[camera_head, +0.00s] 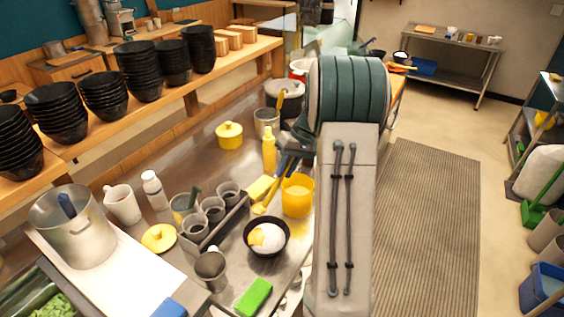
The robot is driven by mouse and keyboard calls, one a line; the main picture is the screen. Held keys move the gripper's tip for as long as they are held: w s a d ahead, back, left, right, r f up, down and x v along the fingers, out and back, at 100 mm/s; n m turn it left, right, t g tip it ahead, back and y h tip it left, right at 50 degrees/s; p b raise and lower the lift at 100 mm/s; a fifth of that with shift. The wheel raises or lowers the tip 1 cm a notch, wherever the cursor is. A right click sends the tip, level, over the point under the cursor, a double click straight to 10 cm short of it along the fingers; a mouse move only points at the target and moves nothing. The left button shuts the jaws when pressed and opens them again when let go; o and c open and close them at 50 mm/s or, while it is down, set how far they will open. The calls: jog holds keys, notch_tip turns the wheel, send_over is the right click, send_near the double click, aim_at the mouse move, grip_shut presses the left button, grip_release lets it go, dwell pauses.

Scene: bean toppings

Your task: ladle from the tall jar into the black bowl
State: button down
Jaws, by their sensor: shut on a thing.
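The black bowl (285,247) stands on the steel counter near its front edge. It holds a white heap with a yellow patch on its left side. My gripper (282,165) is partly hidden by my arm, above the counter behind the bowl. It is shut on a yellow ladle (270,198), which slants down left; its low end is behind the bowl, apart from it. A yellow container (298,199) stands right of the ladle. A tall steel jar (265,124) with a yellow-handled utensil stands farther back. I cannot tell which is the tall jar, nor what the ladle holds.
A rack of small steel cups (214,221) stands left of the bowl, with a steel cup (210,268) in front. A green block (254,297) lies at the counter edge. A yellow bottle (269,150) and yellow pot (229,136) stand behind. My arm covers the right side.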

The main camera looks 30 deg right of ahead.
jog(key=s+d+f+n+t+y+b, duration=0.1)
jog(key=s+f+n+t+b, duration=0.3)
jog(key=b, duration=2.6)
jog(key=s+d+f+n+t+y+b, duration=0.1)
jog(key=s+f+n+t+y+b, duration=0.2)
jog(key=b, duration=2.8)
jog(key=s+f+t+y, duration=0.1)
jog(key=s+f+t, duration=0.4)
jog(key=f+t, duration=0.3)
notch_tip(320, 180, down, 3)
jog(key=shift+s+r+n+t, duration=0.1)
jog(key=shift+s+n+t, duration=0.1)
jog(key=shift+n+t, duration=0.15)
